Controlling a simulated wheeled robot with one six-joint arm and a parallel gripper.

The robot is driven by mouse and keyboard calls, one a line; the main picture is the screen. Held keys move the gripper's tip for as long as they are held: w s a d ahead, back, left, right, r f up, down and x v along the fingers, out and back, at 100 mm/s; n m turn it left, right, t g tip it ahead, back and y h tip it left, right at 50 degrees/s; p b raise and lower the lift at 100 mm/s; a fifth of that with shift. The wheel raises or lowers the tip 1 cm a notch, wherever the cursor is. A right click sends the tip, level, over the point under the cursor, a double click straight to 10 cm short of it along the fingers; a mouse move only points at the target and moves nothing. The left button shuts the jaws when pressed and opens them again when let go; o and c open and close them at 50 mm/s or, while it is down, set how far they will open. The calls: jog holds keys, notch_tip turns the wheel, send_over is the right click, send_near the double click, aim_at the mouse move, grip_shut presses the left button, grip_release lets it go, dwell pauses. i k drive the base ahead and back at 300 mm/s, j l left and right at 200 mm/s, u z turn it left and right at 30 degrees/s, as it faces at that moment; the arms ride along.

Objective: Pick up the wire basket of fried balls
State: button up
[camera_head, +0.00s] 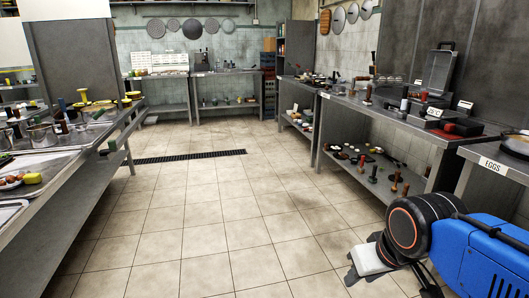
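I cannot make out a wire basket of fried balls for certain in this view. A small dish of round brownish and reddish pieces (11,182) sits on the left counter, too small to tell what it holds. My gripper (352,275) hangs over the floor at the lower right, pointing left, with a pale block and dark finger parts. It is far from the left counter and apart from the right one. I see nothing held in it, but its finger gap is not clear.
A long steel counter (62,158) with pots and utensils runs along the left. Steel counters with lower shelves (395,121) line the right, one labelled EGGS (493,165). More counters (165,95) stand at the back. The tiled floor (215,210) between is clear, with a dark drain grate (185,157).

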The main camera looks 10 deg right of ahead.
aim_at(406, 94)
jog(key=i, duration=1.7)
